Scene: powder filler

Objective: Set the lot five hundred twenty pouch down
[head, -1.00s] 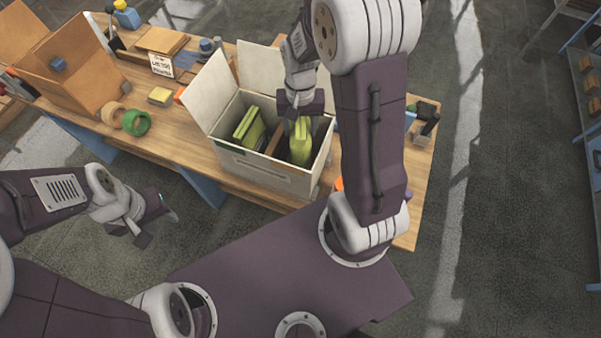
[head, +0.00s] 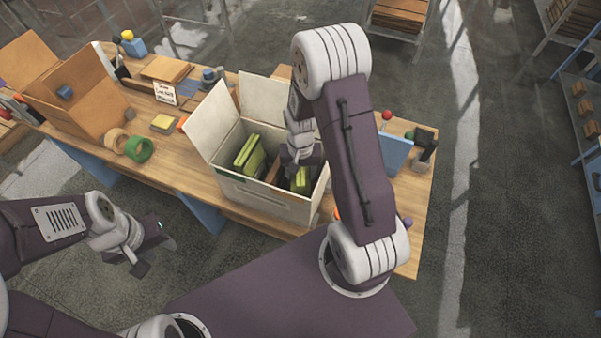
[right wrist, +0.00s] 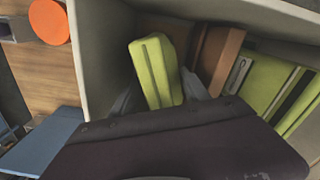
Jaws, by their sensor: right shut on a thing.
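A yellow-green pouch (right wrist: 155,72) is between the fingers of my right gripper (right wrist: 158,95) in the right wrist view. My right gripper is shut on it, inside the right part of an open white box (head: 262,196). The pouch (head: 301,180) shows only partly below the gripper in the head view. Whether it touches the box floor is hidden. Other yellow-green pouches (head: 250,153) stand in the left part of the box, with a brown divider (right wrist: 222,58) between. My left gripper (head: 150,250) hangs empty in front of the table, its fingers apart. No lot number is legible.
The box flaps (head: 212,118) stand open at the left and back. A cardboard box (head: 85,95), tape rolls (head: 138,148) and a small sign (head: 165,93) are to the left. A blue panel (head: 396,153) and a dark device (head: 424,138) are to the right.

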